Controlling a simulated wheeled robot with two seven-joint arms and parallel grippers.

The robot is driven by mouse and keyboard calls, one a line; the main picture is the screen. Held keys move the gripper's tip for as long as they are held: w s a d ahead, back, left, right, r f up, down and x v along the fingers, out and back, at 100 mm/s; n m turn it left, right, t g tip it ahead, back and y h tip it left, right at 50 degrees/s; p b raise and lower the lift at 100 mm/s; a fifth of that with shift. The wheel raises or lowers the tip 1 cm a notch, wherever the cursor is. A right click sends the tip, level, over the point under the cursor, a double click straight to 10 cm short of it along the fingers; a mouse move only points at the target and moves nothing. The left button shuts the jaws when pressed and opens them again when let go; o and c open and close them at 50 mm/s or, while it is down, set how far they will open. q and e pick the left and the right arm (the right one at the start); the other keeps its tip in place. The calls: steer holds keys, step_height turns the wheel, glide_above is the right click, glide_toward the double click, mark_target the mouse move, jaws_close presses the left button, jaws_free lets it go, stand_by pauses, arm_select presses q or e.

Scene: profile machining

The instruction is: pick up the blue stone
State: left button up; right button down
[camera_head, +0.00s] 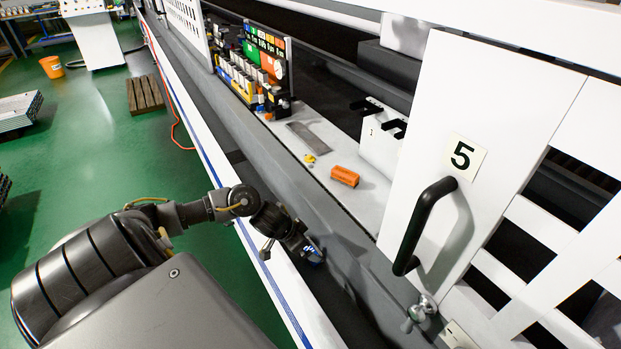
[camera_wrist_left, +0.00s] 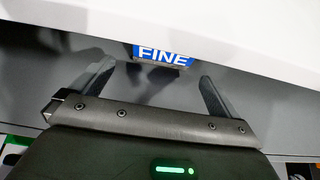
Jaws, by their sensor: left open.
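The blue stone (camera_wrist_left: 163,56) has a blue face with white "FINE" lettering in the left wrist view. It lies just beyond and between the spread fingertips of my left gripper (camera_wrist_left: 156,76), with a visible gap and no contact that I can make out. In the head view a small blue patch of the stone (camera_head: 315,256) shows beside my left gripper (camera_head: 290,248), largely hidden by it. My left gripper is open and empty, reaching down over the dark channel along the machine. My right gripper is not in view.
A white door (camera_head: 520,110) marked 5 with a black handle (camera_head: 424,225) stands to the right. An orange block (camera_head: 345,176), a yellow piece (camera_head: 310,158) and a grey plate (camera_head: 309,137) lie on the ledge. A white rail (camera_head: 262,240) runs along the channel.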

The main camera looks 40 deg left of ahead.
mark_target(310, 248)
arm_select(q)
steer(key=x, duration=0.5)
steer(key=shift+s+a+f, duration=0.1)
steer(key=shift+s+a, duration=0.05)
steer(key=shift+a, duration=0.1)
steer(key=shift+s, duration=0.1)
steer(key=c, duration=0.9)
steer(key=shift+c, duration=0.2)
step_height(310, 248, up, 18)
steer(key=p, duration=0.2)
